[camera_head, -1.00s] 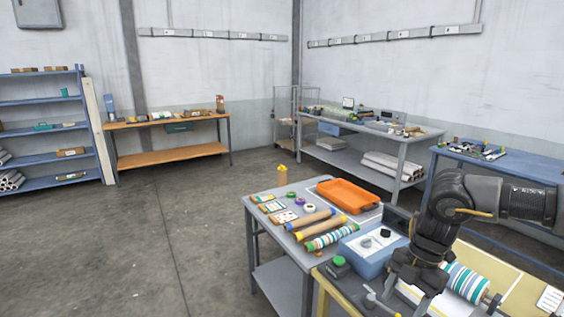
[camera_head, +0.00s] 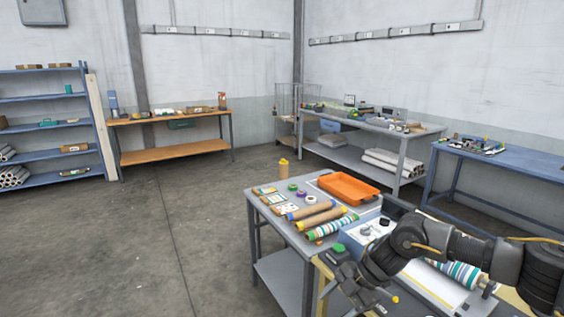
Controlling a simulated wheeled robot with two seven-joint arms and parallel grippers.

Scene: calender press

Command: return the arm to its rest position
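My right arm reaches in from the right edge. Its gripper (camera_head: 372,300) hangs low over the near left part of the yellow press table (camera_head: 322,291), close to the bottom edge of the view. The fingers are small and dark, so I cannot tell whether they are apart or hold anything. The blue press box (camera_head: 352,242) is partly hidden behind my arm. A striped roll (camera_head: 462,274) lies on the press, also partly covered by the arm. My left gripper is not in view.
A grey table (camera_head: 262,206) beside the press carries an orange tray (camera_head: 348,188), cardboard and striped rolls (camera_head: 332,227), and tape rings. A green button (camera_head: 338,248) is near my gripper. Open floor (camera_head: 140,250) lies to the left.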

